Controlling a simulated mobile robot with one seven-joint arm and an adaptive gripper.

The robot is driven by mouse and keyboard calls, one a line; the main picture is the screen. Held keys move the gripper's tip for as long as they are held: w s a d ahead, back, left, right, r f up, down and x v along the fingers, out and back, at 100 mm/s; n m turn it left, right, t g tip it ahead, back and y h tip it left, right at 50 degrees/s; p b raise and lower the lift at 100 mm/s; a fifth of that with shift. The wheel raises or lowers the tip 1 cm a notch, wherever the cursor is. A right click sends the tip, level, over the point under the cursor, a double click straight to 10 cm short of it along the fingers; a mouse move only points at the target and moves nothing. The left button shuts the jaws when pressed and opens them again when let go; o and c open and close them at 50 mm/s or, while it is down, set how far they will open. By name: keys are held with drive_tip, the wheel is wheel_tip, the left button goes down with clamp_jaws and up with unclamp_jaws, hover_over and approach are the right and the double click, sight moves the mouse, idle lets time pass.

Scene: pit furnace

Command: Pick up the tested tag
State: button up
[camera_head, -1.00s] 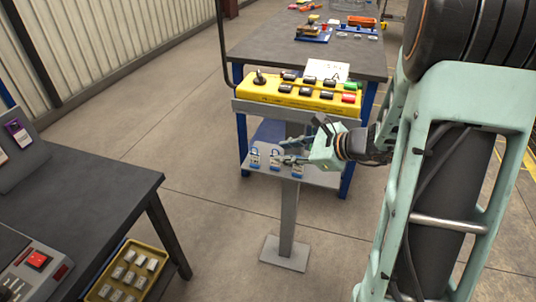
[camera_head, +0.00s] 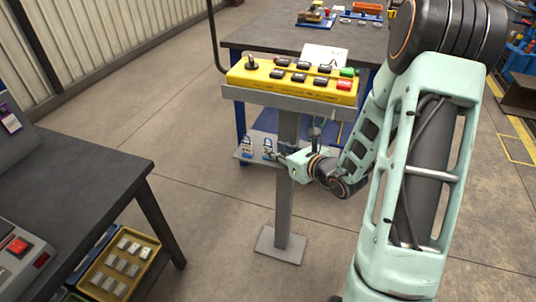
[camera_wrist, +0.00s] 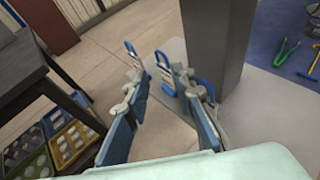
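The left tag (camera_head: 247,147) and a second tag (camera_head: 268,147) show in the head view. In the wrist view the left tag (camera_wrist: 134,56) and second tag (camera_wrist: 164,70) stand ahead of the fingers, and a third tag (camera_wrist: 207,91) is partly hidden behind the right finger. The lettering is too small to read, so I cannot tell which is the tested tag. My gripper (camera_head: 292,143) is open and empty close to them; its fingers (camera_wrist: 160,88) are apart.
The grey post (camera_wrist: 217,42) stands right beside my right finger. The yellow control box (camera_head: 292,78) sits above the shelf. A dark table (camera_head: 75,185) is at left, with a yellow bin (camera_head: 95,258) beneath. A workbench (camera_head: 275,38) stands behind. Floor between is clear.

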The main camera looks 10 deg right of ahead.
sight(269, 158)
drive_tip(key=b+x, duration=0.1)
drive_tip(key=x, duration=0.4)
drive_tip(key=shift+w+d+r, duration=0.1)
drive_tip(key=shift+w, duration=0.15)
clamp_jaws()
